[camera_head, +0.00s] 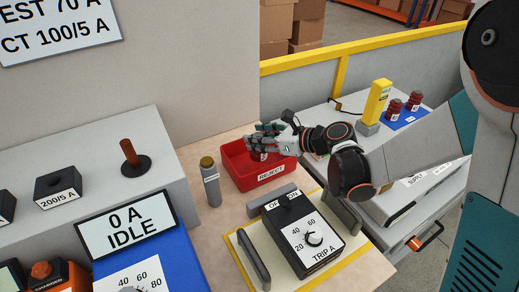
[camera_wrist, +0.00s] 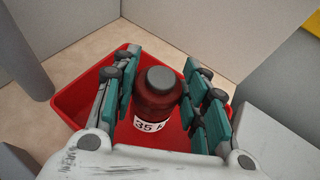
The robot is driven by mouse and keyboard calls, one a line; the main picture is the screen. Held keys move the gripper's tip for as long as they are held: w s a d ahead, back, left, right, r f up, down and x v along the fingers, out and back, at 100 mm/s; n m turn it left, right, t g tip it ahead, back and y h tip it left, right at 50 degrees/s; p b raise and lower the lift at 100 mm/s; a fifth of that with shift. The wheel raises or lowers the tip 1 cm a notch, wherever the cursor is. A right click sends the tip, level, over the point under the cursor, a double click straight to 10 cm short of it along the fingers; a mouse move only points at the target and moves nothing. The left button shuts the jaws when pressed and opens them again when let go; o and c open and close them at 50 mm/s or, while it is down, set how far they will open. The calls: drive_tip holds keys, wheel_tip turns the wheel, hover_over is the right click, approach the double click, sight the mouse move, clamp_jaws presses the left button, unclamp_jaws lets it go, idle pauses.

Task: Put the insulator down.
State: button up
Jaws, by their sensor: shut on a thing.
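The insulator (camera_wrist: 155,105) is a dark red, ribbed cylinder with a grey cap and a white label that reads 35. My gripper (camera_wrist: 160,98) is shut on it, with teal-padded fingers on its left and right sides. In the head view my gripper (camera_head: 262,135) is over the red bin labelled REJECT (camera_head: 268,180), and the insulator (camera_head: 258,156) shows in part below the fingers. In the wrist view the bin (camera_wrist: 72,98) surrounds the insulator. I cannot tell whether the insulator's base touches the bin floor.
A grey cylinder with a brown top (camera_head: 210,182) stands just left of the bin. The TRIP A box (camera_head: 302,232) sits in front of it. A yellow device (camera_head: 377,100) and two more red insulators (camera_head: 393,108) stand on the right-hand cabinet.

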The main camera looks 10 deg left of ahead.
sight(258, 157)
drive_tip(key=shift+f+b, duration=0.65)
drive_tip(key=shift+f, duration=1.25)
drive_tip(key=shift+f, duration=0.1)
drive_tip(key=shift+f, duration=0.1)
drive_tip(key=o, duration=1.3)
drive_tip(key=shift+c, duration=0.2)
